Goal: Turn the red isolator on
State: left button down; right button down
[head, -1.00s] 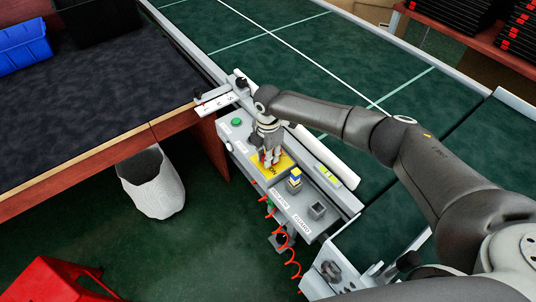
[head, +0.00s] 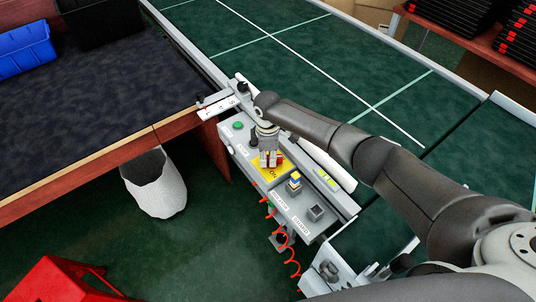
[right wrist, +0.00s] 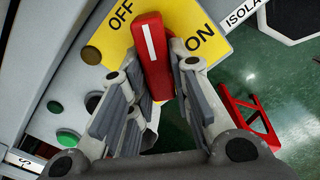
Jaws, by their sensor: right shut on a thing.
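The red isolator handle (right wrist: 151,50), with a white line on it, sits on a yellow plate (right wrist: 116,38) marked OFF and ON. In the right wrist view its white line points up the picture, between the OFF and ON labels. My right gripper (head: 271,162) is shut on the handle, with a finger on each side. In the head view the fingers hide much of the handle, and red shows beside them. The yellow plate (head: 258,168) is on the grey control panel (head: 246,152). My left gripper is in neither view.
A dark-topped table (head: 90,110), a white bin (head: 155,185) and a red stool (head: 60,285) are left.

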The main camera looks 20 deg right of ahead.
jog(key=m, duration=0.2)
jog(key=m+p, duration=0.2)
jog(key=m, duration=0.1)
jog(key=shift+w+d+r+m, duration=0.1)
jog(key=shift+w+m, duration=0.2)
jog(key=m, duration=0.2)
jog(key=m+p, duration=0.2)
jog(key=m, duration=0.1)
jog(key=shift+w+d+m, duration=0.2)
jog(key=shift+d+m, duration=0.1)
jog(key=shift+d, duration=0.05)
jog(key=c, duration=1.3)
grip_release()
notch_tip(320, 180, up, 12)
jog(key=shift+f, duration=0.1)
